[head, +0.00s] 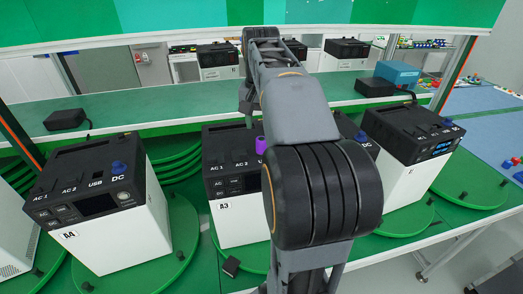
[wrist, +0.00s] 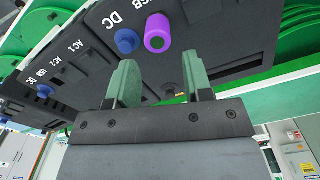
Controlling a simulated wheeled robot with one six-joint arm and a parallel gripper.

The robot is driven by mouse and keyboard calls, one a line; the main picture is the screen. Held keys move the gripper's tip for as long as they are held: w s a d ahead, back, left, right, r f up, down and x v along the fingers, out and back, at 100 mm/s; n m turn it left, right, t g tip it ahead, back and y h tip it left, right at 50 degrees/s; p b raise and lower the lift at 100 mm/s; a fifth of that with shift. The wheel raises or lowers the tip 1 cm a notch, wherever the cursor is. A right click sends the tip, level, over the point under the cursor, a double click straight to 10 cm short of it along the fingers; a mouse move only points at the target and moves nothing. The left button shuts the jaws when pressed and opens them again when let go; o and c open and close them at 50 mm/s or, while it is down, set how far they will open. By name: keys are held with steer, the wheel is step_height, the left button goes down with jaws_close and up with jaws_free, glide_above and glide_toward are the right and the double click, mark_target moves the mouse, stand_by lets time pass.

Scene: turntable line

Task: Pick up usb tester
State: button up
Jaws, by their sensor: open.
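The usb tester appears to be a purple cylinder (wrist: 158,33) standing in the USB spot on top of a black-topped power unit (wrist: 220,40), beside a blue DC knob (wrist: 126,41). In the head view the purple piece (head: 261,145) shows on the unit marked A3 (head: 237,222), partly behind my arm. My gripper (wrist: 160,65) is open in the wrist view. Its two green fingers point toward the purple cylinder, which lies beyond the fingertips and roughly between them. Nothing is between the fingers. In the head view my arm hides the gripper.
Unit A4 (head: 110,232) stands to the left and another unit (head: 398,170) to the right, on green turntables (head: 178,255). A green shelf (head: 185,106) behind holds black adapters (head: 66,120) and a blue box (head: 397,73).

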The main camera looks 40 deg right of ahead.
mark_target(262, 145)
steer(key=shift+s+f+p, duration=0.15)
steer(key=shift+f+p, duration=0.3)
steer(key=shift+f, duration=3.45)
steer(key=shift+c, duration=0.2)
steer(key=c, duration=0.7)
steer(key=shift+r, duration=0.1)
steer(key=shift+c, duration=0.2)
